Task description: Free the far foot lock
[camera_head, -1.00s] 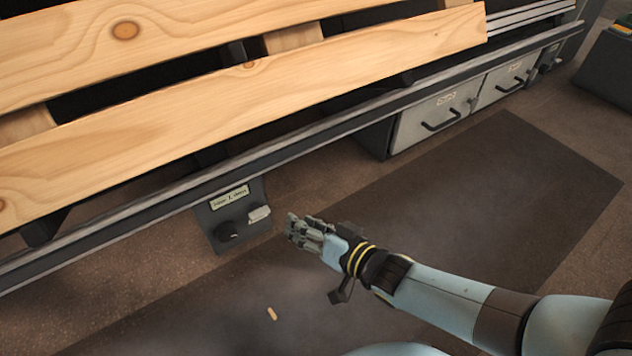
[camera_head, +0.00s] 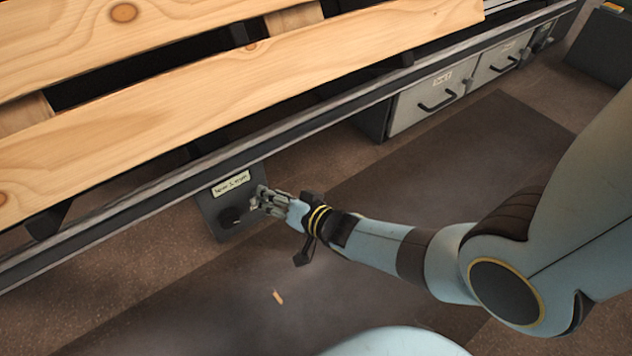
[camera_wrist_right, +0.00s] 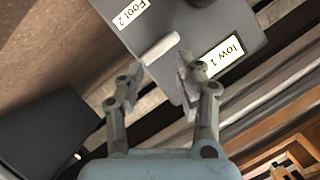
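A dark grey panel (camera_head: 219,207) hangs under the pallet line's rail, with a pale label (camera_head: 230,184) and a black knob (camera_head: 231,217). In the right wrist view the panel (camera_wrist_right: 196,20) carries a pale tab (camera_wrist_right: 160,48) and labels that seem to read "Foot 2" (camera_wrist_right: 131,13) and "low 1" (camera_wrist_right: 222,54). My right gripper (camera_head: 259,198) is at the panel's right side. In the wrist view its fingers (camera_wrist_right: 164,70) are apart, just short of the tab; contact cannot be told. In the head view the fingers hide the tab. My left gripper is out of view.
A wooden pallet (camera_head: 250,85) lies above the long rail (camera_head: 300,122). Grey drawers (camera_head: 426,102) with black handles are under the rail to the right. A small dark fitting (camera_head: 543,40) sits at the rail's far end. A small orange chip (camera_head: 278,297) lies on the floor.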

